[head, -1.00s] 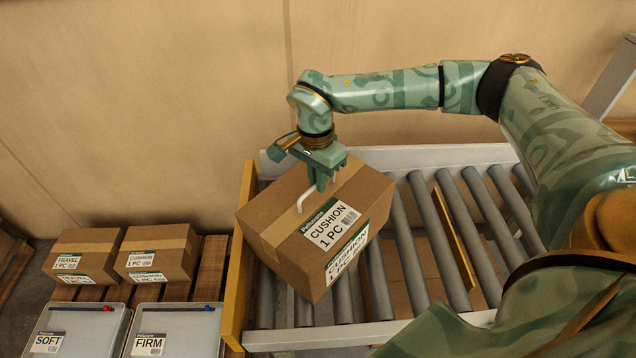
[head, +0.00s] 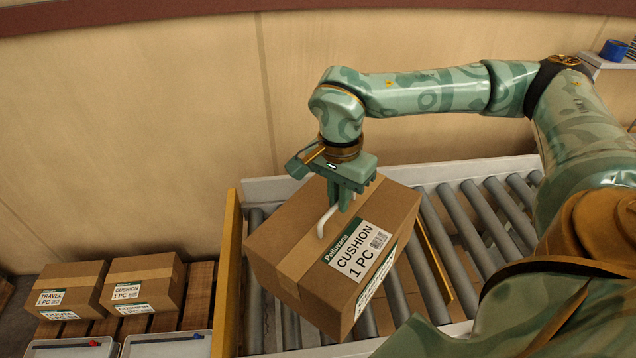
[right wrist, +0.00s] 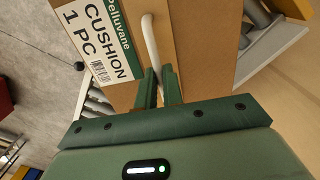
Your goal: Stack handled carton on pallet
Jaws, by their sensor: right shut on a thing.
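The handled carton (head: 315,243) is a brown box with a "CUSHION 1 PC" label and a white handle on top. My right gripper (head: 341,203) is shut on its handle, and the carton hangs tilted over the roller conveyor (head: 470,228). In the right wrist view the gripper's fingers (right wrist: 158,88) close around the white handle (right wrist: 150,45) above the carton top (right wrist: 190,50). The wooden pallet (head: 197,295) is at lower left, with a "TRAVEL" carton (head: 72,285) and a "CUSHION" carton (head: 145,280) side by side on it. My left gripper is not in view.
A yellow end board (head: 230,270) stands between conveyor and pallet. A beige wall (head: 150,130) runs behind. A blue roll (head: 614,50) sits on a shelf at upper right.

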